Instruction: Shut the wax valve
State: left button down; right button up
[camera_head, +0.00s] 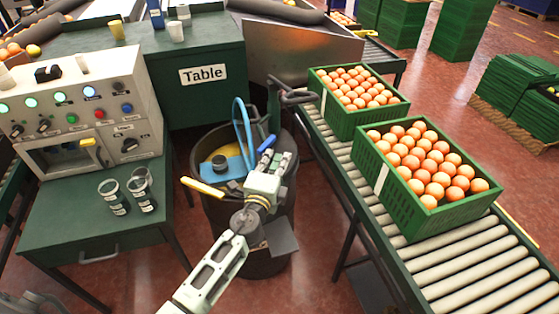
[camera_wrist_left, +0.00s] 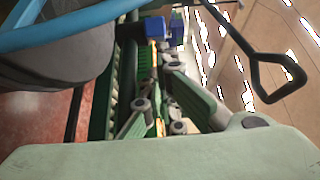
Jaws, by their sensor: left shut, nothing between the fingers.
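A dark drum (camera_head: 222,150) stands between the green table and the roller conveyor. Several fittings sit at its top: a yellow lever (camera_head: 203,188) sticking out to the left, a blue handle (camera_head: 266,143) and a looped blue hose (camera_head: 241,125). I cannot tell which of these is the wax valve. My left gripper (camera_head: 280,163) is over the right part of the drum, close to the blue handle. It is shut and empty. In the left wrist view the fingers (camera_wrist_left: 167,112) point toward a small blue part (camera_wrist_left: 154,27). My right gripper is not in view.
The roller conveyor (camera_head: 450,265) with two green crates (camera_head: 409,222) of oranges runs along the right. A black bent handle (camera_wrist_left: 268,72) is close to the fingers in the wrist view. A control panel (camera_head: 75,100) and several cups (camera_head: 113,198) are on the left.

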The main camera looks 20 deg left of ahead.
pick_arm(q)
jog(key=shift+s+a+m+h, duration=0.2)
jog(key=shift+a+m+h, duration=0.15)
jog(key=shift+h, duration=0.35)
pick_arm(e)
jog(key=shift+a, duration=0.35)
